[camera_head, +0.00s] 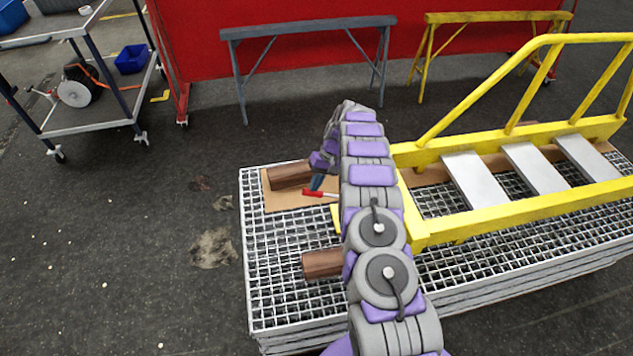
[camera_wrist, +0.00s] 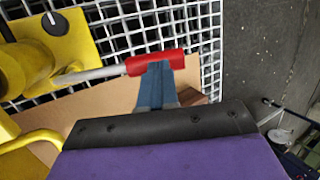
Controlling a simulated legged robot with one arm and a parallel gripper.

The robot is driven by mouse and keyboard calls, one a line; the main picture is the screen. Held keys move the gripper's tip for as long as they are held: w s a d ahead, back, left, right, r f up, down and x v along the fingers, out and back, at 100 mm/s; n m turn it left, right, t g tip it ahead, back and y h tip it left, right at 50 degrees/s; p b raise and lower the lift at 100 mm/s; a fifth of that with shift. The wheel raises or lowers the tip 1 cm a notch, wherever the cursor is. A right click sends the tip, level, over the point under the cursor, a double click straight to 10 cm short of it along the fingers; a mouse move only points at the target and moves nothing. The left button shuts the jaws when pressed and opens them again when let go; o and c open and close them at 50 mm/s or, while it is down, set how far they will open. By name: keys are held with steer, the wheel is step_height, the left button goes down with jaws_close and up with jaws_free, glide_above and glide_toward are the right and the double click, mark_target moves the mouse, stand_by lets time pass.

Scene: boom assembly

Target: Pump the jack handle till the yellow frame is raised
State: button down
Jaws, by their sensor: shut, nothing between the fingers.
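The jack handle is a pale rod with a red grip (camera_wrist: 176,61). In the head view the red grip (camera_head: 316,193) shows just left of my arm, below the blue fingers (camera_head: 317,182). The yellow frame (camera_head: 520,212), with rails and grey steps, lies over the grating on the right. My arm hides its left end and the jack.
The frame is over a stack of metal gratings (camera_head: 285,307). A brown board (camera_head: 283,203) and wooden blocks (camera_head: 290,176) (camera_head: 322,263) lie on it. Grey (camera_head: 309,28) and yellow (camera_head: 497,16) trestles stand behind, before a red wall. A cart (camera_head: 95,120) stands at left. The left floor is mostly clear.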

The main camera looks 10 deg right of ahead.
steer(key=shift+a+f+h+p, duration=0.45)
steer(key=shift+h+p, duration=0.05)
steer(key=shift+p, duration=0.25)
steer(key=a+f+h+p, duration=0.1)
steer(key=f, duration=0.1)
steer(key=a+f+h, duration=0.1)
steer(key=f, duration=0.2)
steer(key=a+f+h+p, duration=0.1)
steer(key=f, duration=0.2)
steer(key=shift+f+m+h+p, duration=0.15)
steer(key=shift+m+h+p, duration=0.15)
steer(key=shift+s+f, duration=0.1)
steer(key=shift+f, duration=0.1)
steer(key=shift+s+f, duration=0.2)
steer(key=shift+f, duration=0.05)
steer(key=w+a+r+p, duration=0.1)
steer(key=r, duration=0.6)
steer(key=w+a+r+p, duration=0.1)
steer(key=w+r, duration=0.1)
steer(key=r, duration=0.5)
steer(key=shift+w+a+p, duration=0.25)
steer(key=shift+p, duration=0.1)
steer(key=shift+r, duration=0.1)
